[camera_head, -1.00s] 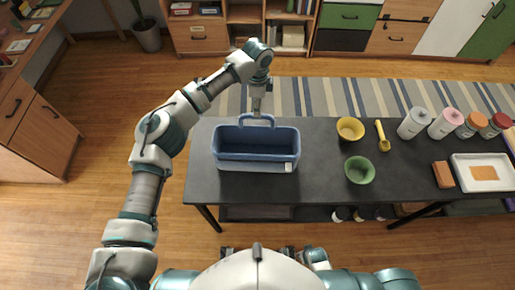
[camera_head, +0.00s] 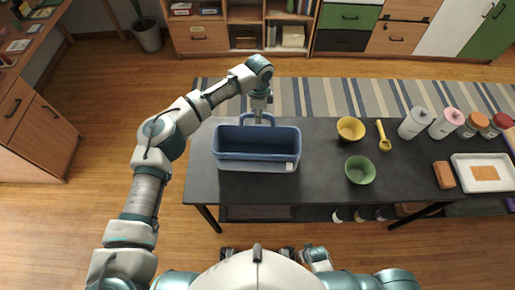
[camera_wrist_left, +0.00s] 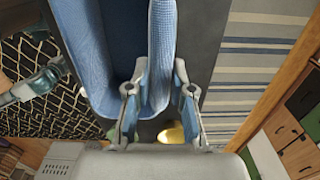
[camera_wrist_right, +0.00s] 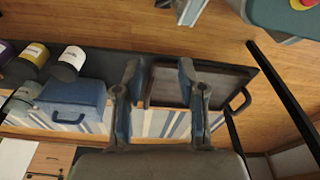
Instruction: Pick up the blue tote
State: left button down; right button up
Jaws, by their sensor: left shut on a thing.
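The blue tote (camera_head: 255,163) is an open, empty box with a small white label on its front, at the left end of the dark table. My left gripper (camera_head: 259,116) reaches it from above its far side, at the blue loop handle. In the left wrist view my left gripper (camera_wrist_left: 160,78) is shut on the tote's upright wall or handle (camera_wrist_left: 161,45), with a finger on each side. The tote's bottom is hidden, so I cannot tell whether it touches the table. My right gripper (camera_wrist_right: 158,75) is open and empty.
The dark table (camera_head: 325,180) also holds a yellow bowl (camera_head: 350,129), a green bowl (camera_head: 360,170), a yellow scoop (camera_head: 382,136), several jars (camera_head: 446,124), a brown block (camera_head: 444,175) and a white tray (camera_head: 497,187). Clear table top lies between tote and bowls.

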pick_arm(q)
jog(key=shift+a, duration=0.3)
pick_arm(e)
jog(key=shift+a, duration=0.1)
pick_arm(q)
jog(key=shift+r, duration=0.6)
notch_tip(320, 180, up, 3)
jog(key=shift+s+f, duration=0.15)
jog(key=shift+f, duration=0.05)
jog(key=s+r+p, duration=0.1)
jog(key=s, duration=1.4)
jog(key=shift+s+p, duration=0.35)
jog(key=shift+s, duration=0.05)
pick_arm(e)
jog(key=s+f, duration=0.2)
jog(key=f, duration=0.1)
jog(key=shift+s+d+f, duration=0.2)
jog(key=shift+f, duration=0.1)
pick_arm(q)
jog(key=shift+r, duration=0.15)
